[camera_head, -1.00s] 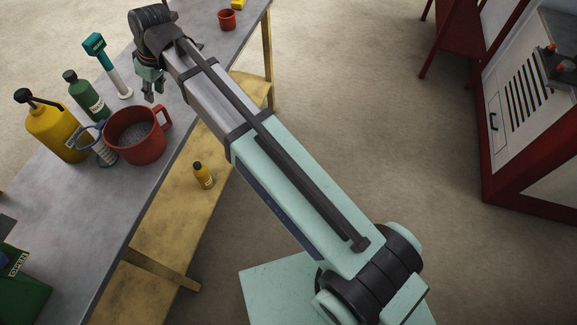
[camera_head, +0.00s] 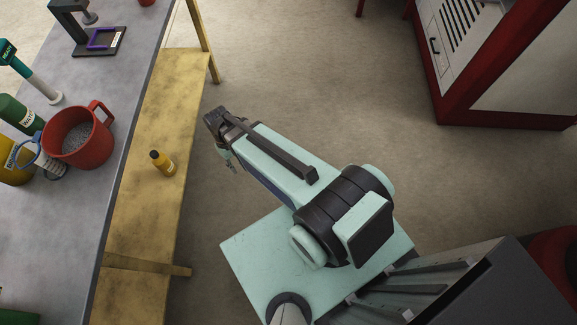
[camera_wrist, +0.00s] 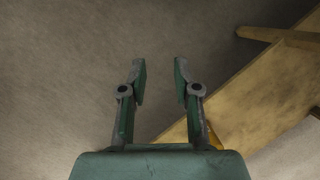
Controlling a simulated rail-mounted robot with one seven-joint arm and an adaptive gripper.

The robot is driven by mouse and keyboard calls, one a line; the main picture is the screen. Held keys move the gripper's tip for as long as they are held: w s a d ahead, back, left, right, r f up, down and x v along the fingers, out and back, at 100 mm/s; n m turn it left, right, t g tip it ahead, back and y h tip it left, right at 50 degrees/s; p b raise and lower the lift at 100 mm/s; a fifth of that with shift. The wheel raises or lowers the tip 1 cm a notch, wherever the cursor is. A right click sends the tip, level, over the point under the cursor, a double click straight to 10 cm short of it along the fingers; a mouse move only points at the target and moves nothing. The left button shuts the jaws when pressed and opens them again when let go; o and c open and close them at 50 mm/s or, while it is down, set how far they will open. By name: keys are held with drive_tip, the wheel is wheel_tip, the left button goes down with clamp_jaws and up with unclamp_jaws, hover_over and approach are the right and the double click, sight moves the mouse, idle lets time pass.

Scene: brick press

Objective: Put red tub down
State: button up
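The red tub (camera_head: 93,151) stands upright on the grey tabletop, with its handle toward the back right and grey grains inside. My gripper (camera_head: 231,168) is well to the right of it, past the table edge and over the floor. In the wrist view my gripper (camera_wrist: 160,75) has its two fingers apart with only bare floor showing between them. The red tub does not show in the wrist view.
The grey table (camera_head: 65,245) also bears a green bottle (camera_head: 18,114), a yellow bottle (camera_head: 14,168), a teal-topped tool (camera_head: 35,80) and a dark stand (camera_head: 98,47). A small yellow bottle (camera_head: 162,163) stands on the lower wooden shelf (camera_head: 150,220). The floor beyond my gripper is clear.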

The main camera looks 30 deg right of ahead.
drive_tip(key=s+d+f+m+g, duration=0.1)
drive_tip(key=s+d+f, duration=0.1)
drive_tip(key=s, duration=0.5)
drive_tip(key=s+d+f+m+g, duration=0.1)
drive_tip(key=s+d+f, duration=0.2)
drive_tip(key=s, duration=0.5)
drive_tip(key=s+d+f+m+g, duration=0.1)
drive_tip(key=s+d+f, duration=0.1)
drive_tip(key=s, duration=0.6)
drive_tip(key=shift+d+f, duration=0.4)
drive_tip(key=shift+f, duration=0.45)
